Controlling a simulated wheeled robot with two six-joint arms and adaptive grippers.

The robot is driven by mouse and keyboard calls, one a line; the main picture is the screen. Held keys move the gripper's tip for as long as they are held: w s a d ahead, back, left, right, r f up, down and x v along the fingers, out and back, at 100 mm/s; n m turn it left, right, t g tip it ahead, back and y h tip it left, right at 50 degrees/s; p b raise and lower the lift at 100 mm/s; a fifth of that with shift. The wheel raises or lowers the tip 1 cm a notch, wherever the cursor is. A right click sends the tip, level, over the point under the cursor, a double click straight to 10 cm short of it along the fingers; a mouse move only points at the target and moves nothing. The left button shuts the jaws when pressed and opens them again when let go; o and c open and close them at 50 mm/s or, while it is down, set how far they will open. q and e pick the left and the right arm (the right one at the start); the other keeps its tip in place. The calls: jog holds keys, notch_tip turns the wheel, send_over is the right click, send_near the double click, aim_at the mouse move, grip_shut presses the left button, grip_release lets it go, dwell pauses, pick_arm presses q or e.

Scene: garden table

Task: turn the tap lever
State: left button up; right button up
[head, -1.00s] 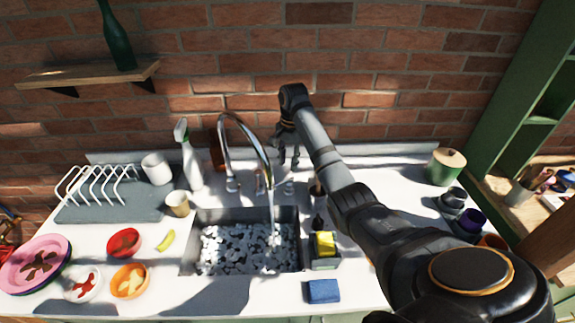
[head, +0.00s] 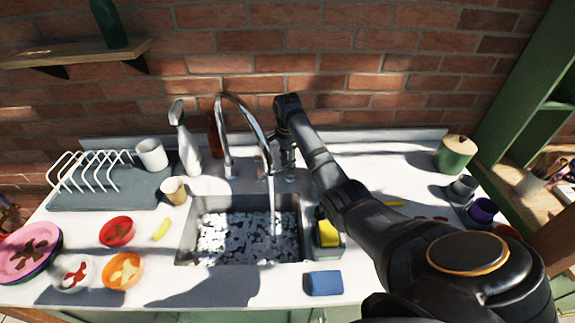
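The chrome gooseneck tap (head: 226,130) stands behind the sink (head: 186,240), with a thin stream of water (head: 272,212) falling from its spout. Small chrome fittings sit at its base; one (head: 290,178) shows beside my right gripper. I cannot tell which of them is the lever. My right gripper (head: 282,163) hangs fingers down just right of the spout, close to the tap base. It is small, dark and partly behind the spout, so its opening and any contact are unclear. My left gripper is not in view.
A sponge caddy (head: 331,247) and blue sponge (head: 324,283) lie right of the sink. A spray bottle (head: 187,148), beige cup (head: 174,190) and dish rack (head: 85,175) stand left. Bowls (head: 122,270) and plates (head: 28,250) are front left. A brick wall closes the back.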

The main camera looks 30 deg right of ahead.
jog(key=shift+s+f, duration=0.1)
jog(key=shift+f, duration=0.2)
jog(key=shift+f, duration=0.1)
grip_shut()
